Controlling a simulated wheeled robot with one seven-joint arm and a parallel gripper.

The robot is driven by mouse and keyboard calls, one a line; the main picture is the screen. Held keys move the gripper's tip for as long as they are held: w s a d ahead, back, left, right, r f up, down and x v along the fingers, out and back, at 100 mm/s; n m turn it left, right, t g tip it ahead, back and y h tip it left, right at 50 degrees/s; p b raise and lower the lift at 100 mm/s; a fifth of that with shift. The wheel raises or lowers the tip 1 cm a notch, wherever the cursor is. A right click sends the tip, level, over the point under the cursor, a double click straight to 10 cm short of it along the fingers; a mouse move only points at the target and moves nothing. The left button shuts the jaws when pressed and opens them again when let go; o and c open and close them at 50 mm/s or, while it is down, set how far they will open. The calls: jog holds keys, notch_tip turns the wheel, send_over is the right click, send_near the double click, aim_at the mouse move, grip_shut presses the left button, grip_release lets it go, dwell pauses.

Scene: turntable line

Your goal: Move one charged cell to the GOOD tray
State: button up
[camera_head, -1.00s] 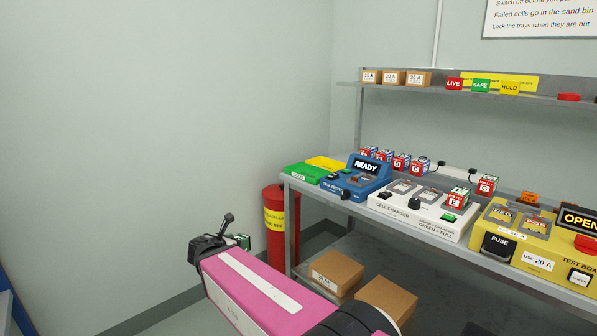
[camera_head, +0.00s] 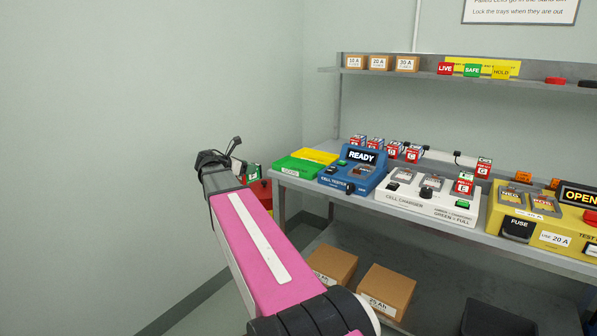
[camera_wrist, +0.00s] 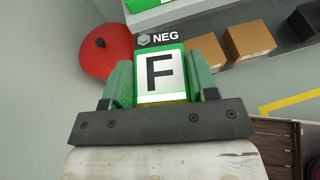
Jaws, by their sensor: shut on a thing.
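My gripper (camera_wrist: 157,88) is shut on a green cell (camera_wrist: 160,68) marked F, with NEG at its far end. In the head view, the cell (camera_head: 252,173) shows at the end of my pink arm, left of the bench and apart from it. The green tray (camera_head: 290,170) lies at the bench's left end; its label is too small to read. A strip of green, apparently this tray (camera_wrist: 148,4), shows at the top of the wrist view. Several red cells (camera_head: 393,150) stand behind the blue cell tester (camera_head: 350,176), which reads READY. Another red cell (camera_head: 464,184) stands on the white charger (camera_head: 430,205).
A yellow tray (camera_head: 322,156) lies behind the green one. A red bin (camera_head: 263,192) stands on the floor left of the bench, partly behind my arm. Cardboard boxes (camera_head: 388,290) sit on the lower shelf. A yellow test board (camera_head: 540,215) stands at the right.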

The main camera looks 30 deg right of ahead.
jog(key=w+d+r+m+g, duration=0.1)
jog(key=d+r+m+g, duration=0.15)
jog(key=d+r, duration=0.85)
jog(key=shift+w+d+f, duration=1)
jog(key=shift+d+f, duration=0.85)
jog(key=shift+f, duration=0.15)
jog(key=shift+w+d+f, duration=0.95)
jog(key=shift+d+f, duration=0.85)
jog(key=shift+f, duration=0.25)
jog(key=shift+w+d+f, duration=1)
jog(key=shift+d+f, duration=0.85)
jog(key=shift+f, duration=0.15)
jog(key=shift+f, duration=0.1)
jog(key=o, duration=1.3)
jog(key=v, duration=1.2)
